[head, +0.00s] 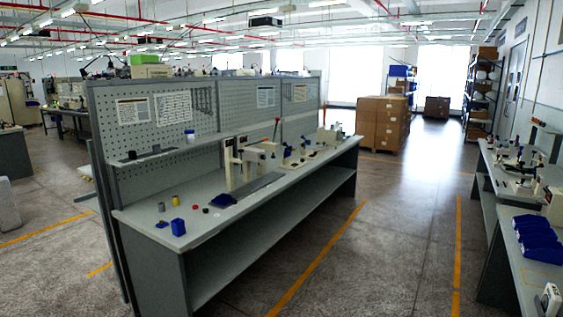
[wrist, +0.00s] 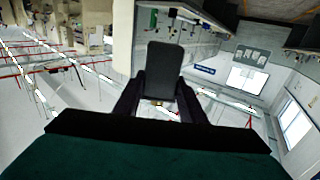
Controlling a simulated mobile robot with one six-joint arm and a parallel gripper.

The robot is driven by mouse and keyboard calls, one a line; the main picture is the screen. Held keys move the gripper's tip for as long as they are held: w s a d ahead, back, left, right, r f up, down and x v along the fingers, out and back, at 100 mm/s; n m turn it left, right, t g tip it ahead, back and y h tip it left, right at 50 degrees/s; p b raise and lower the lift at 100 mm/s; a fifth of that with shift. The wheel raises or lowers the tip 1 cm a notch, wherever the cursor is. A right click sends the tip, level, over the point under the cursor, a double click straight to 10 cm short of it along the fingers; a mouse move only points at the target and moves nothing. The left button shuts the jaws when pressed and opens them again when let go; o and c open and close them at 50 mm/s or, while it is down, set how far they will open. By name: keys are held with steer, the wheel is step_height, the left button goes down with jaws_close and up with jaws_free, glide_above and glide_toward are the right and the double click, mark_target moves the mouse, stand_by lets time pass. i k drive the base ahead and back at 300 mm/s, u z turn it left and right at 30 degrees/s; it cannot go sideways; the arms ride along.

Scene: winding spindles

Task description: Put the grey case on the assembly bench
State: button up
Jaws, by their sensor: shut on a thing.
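My gripper (wrist: 159,88) shows only in the wrist view, its two dark fingers shut on the sides of the grey case (wrist: 163,66). The case is a dark grey, flat, rounded block standing out beyond the fingertips, with nothing visibly touching it besides the fingers. Its lower end is partly hidden between the fingers. In the head view a long grey bench (head: 205,236) with a pegboard back stands left of centre; another bench (head: 528,285) runs along the right edge. No label shows which one is the assembly bench. Neither my gripper nor the case shows in the head view.
Blue bins (head: 537,237) sit on the right bench. Cardboard boxes (head: 383,122) stand at the back. The aisle floor (head: 385,235) is clear.

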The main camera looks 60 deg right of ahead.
mark_target(198, 223)
steer(key=u, duration=0.25)
steer(key=i, duration=1)
steer(key=z, duration=0.25)
